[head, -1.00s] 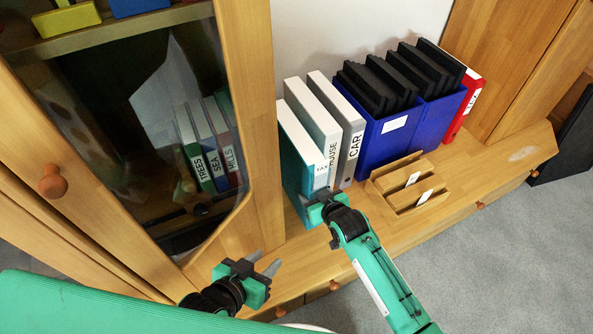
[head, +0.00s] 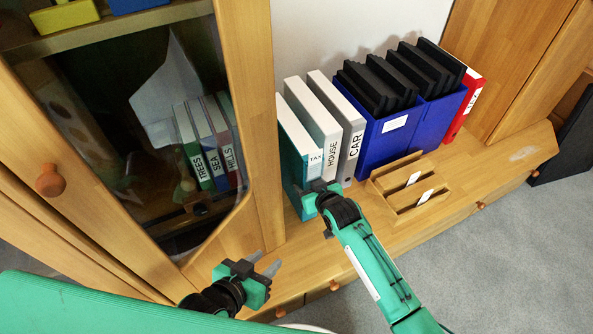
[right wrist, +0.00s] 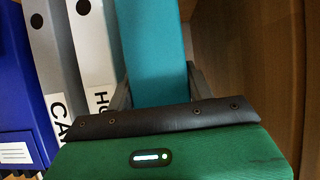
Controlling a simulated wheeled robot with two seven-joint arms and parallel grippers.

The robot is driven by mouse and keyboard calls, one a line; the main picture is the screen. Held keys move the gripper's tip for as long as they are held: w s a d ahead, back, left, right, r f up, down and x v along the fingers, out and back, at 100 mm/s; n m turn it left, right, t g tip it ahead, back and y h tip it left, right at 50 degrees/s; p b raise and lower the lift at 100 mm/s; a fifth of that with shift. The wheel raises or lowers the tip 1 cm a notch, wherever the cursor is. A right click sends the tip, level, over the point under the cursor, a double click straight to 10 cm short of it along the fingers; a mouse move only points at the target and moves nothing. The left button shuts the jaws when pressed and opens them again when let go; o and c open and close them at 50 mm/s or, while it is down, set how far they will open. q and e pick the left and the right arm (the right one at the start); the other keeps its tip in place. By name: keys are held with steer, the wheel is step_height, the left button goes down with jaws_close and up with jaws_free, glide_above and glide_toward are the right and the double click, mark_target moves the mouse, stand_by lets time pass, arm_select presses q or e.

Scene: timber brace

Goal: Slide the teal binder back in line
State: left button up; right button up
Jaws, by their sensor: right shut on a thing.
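The teal binder (head: 291,171), labelled TAX, stands upright at the left end of the binder row on the wooden shelf. My left gripper (head: 264,264) is open and empty, low in front of the cabinet.
The grey CAR binder (head: 351,152) and blue file boxes (head: 389,142) stand to the right, then a red binder (head: 461,110). A wooden card tray (head: 408,192) lies in front of the boxes. A glass-door cabinet (head: 262,130) stands close on the left.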

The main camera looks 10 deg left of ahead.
steer(key=shift+w+a+b, duration=0.25)
steer(key=shift+w+a, duration=0.25)
steer(key=shift+w, duration=0.25)
steer(key=shift+w+a+b, duration=0.25)
steer(key=shift+w+a, duration=0.3)
steer(key=shift+w, duration=0.25)
steer(key=shift+w+a+b, duration=0.25)
steer(key=shift+w+a, duration=0.25)
steer(key=shift+w, duration=0.25)
steer(key=o, duration=1.1)
steer(key=shift+r, duration=0.1)
